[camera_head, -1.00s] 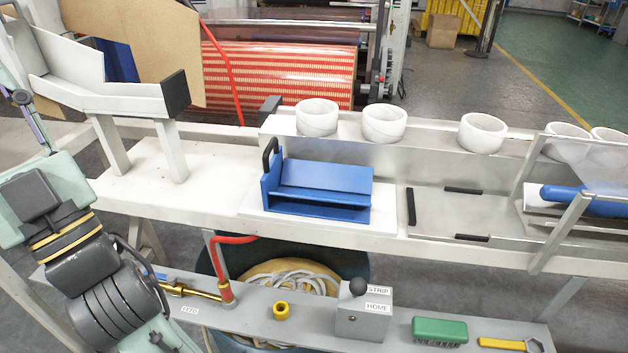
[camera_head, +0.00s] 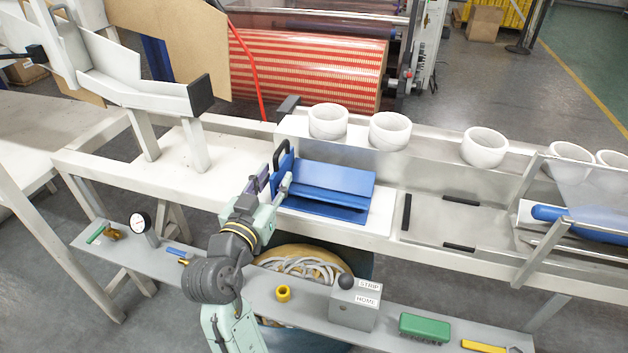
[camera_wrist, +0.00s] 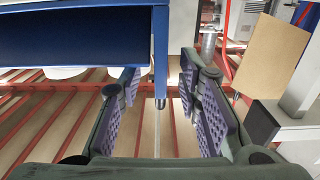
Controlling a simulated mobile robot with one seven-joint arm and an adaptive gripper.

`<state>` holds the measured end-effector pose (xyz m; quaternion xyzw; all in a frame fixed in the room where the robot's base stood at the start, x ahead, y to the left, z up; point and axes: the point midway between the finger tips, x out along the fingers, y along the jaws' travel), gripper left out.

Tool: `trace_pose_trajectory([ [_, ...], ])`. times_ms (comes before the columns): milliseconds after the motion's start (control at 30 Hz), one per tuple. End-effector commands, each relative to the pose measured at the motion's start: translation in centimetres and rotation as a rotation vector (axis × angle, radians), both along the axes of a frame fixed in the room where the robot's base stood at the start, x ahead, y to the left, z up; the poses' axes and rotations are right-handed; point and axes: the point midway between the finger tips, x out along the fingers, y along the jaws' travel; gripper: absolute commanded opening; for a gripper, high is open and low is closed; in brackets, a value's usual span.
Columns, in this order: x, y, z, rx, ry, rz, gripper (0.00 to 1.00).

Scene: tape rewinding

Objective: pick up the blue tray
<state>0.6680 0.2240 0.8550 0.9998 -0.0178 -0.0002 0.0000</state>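The blue tray (camera_head: 335,182) sits on the white bench top, with a dark handle (camera_head: 281,155) on its left end. My gripper (camera_head: 273,183) is at that left end, one finger on each side of the end in the head view. In the wrist view my gripper (camera_wrist: 165,95) is open, its purple pads apart. The tray (camera_wrist: 70,42) fills the upper left there, and its end plate (camera_wrist: 160,45) reaches down toward the gap between the fingers. I cannot tell whether either finger touches it.
White rings (camera_head: 389,131) stand on the ledge behind the tray. A white chute (camera_head: 130,88) is to the left. A metal bed (camera_head: 440,225) lies right of the tray.

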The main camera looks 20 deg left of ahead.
Motion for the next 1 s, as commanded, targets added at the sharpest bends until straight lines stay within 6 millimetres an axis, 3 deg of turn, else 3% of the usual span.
trace_pose_trajectory([
  [233, 3.0, -0.1, 1.1, 0.001, 0.002, -0.001, 0.32],
  [400, 5.0, -0.1, 0.8, 0.0, 0.001, 0.001, 0.32],
  [667, 5.3, -0.1, 0.6, 0.0, -0.001, 0.002, 0.32],
  [1000, 5.3, -0.1, 0.6, 0.0, -0.001, 0.002, 0.1],
])
